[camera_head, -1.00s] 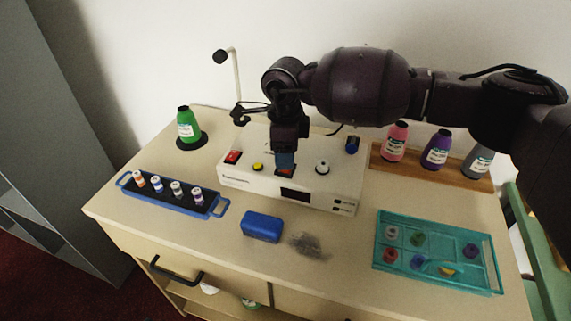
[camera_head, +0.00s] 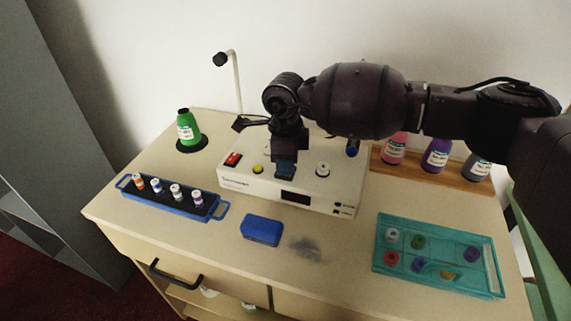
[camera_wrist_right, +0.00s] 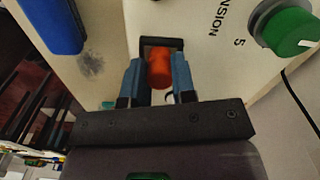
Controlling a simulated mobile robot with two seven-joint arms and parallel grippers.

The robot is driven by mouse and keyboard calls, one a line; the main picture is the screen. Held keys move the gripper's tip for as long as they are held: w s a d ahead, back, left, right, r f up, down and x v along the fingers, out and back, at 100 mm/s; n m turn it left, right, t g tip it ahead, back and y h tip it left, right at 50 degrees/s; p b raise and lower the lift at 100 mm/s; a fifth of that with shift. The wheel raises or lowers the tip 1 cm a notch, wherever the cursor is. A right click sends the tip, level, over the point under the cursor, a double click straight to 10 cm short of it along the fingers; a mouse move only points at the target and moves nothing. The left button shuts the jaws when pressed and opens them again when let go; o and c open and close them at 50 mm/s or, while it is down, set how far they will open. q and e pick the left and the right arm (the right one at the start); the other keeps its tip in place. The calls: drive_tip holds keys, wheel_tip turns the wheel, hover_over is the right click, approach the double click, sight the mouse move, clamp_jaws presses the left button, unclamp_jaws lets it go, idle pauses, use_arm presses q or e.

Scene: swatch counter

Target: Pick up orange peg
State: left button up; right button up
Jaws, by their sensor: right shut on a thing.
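The orange peg (camera_wrist_right: 159,68) stands between the blue fingertips of my right gripper (camera_wrist_right: 158,80) in the right wrist view. The fingers are shut on its sides. A dark square opening (camera_wrist_right: 161,42) in the white machine lies right behind the peg; I cannot tell whether the peg's end is still inside it. In the head view my right gripper (camera_head: 285,174) points down at the front middle of the white machine (camera_head: 240,181), and the peg is hidden there by the fingers. My left gripper is not in view.
A blue rack (camera_head: 215,212) with several vials stands left, a blue block (camera_head: 262,229) in front. A teal tray (camera_head: 440,286) with coloured pieces is at right. A green bottle (camera_head: 188,128) stands back left; several bottles stand back right. Bare counter lies between.

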wheel_tip(320, 180, up, 20)
drive_tip(key=shift+p, duration=0.45)
idle(0.4)
